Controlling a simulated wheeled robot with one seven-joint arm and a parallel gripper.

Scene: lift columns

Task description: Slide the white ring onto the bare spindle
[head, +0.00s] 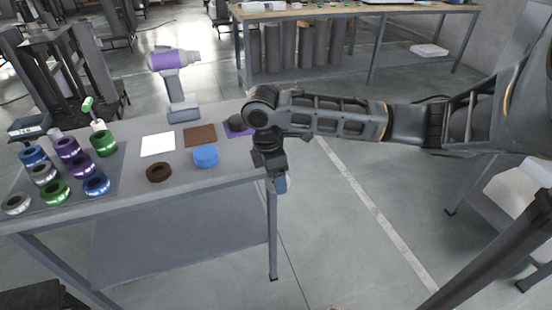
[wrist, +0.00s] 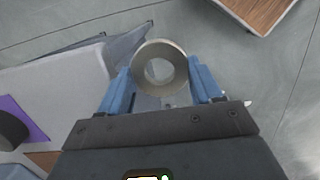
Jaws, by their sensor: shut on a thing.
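My gripper (head: 279,184) hangs off the right end of the grey table in the head view. In the wrist view my gripper (wrist: 161,72) has its two blue fingers shut on the sides of an off-white ring (wrist: 179,66). The ring's open hole faces the wrist camera, with grey floor around it. In the head view the ring is mostly hidden by the fingers. I cannot make out a bare spindle in either view.
Several coloured rings stand on a grey mat (head: 113,180) at the table's left.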

